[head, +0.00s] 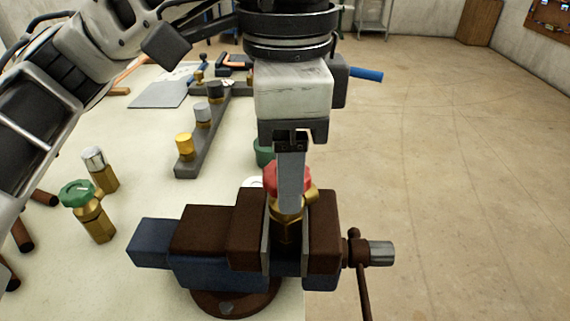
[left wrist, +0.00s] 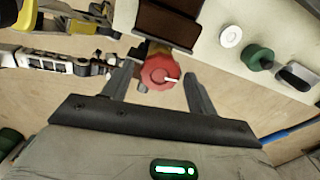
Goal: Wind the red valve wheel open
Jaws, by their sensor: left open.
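The red valve wheel (head: 301,178) tops a brass valve (head: 287,222) clamped upright between the jaws of a bench vise (head: 222,238). My left gripper (head: 290,205) points down over the wheel, and its near finger hides part of it in the head view. In the left wrist view, the red wheel (left wrist: 160,73), with a white mark, sits between the two spread fingers, with a gap visible on both sides. The left gripper is open. I cannot see my right gripper.
A green-wheeled valve (head: 80,195) and a brass fitting with a silver cap (head: 99,168) stand on the bench at left. A rack with capped fittings (head: 203,135) lies behind. The vise handle (head: 362,285) hangs at the right, beyond the bench edge. Open floor lies right.

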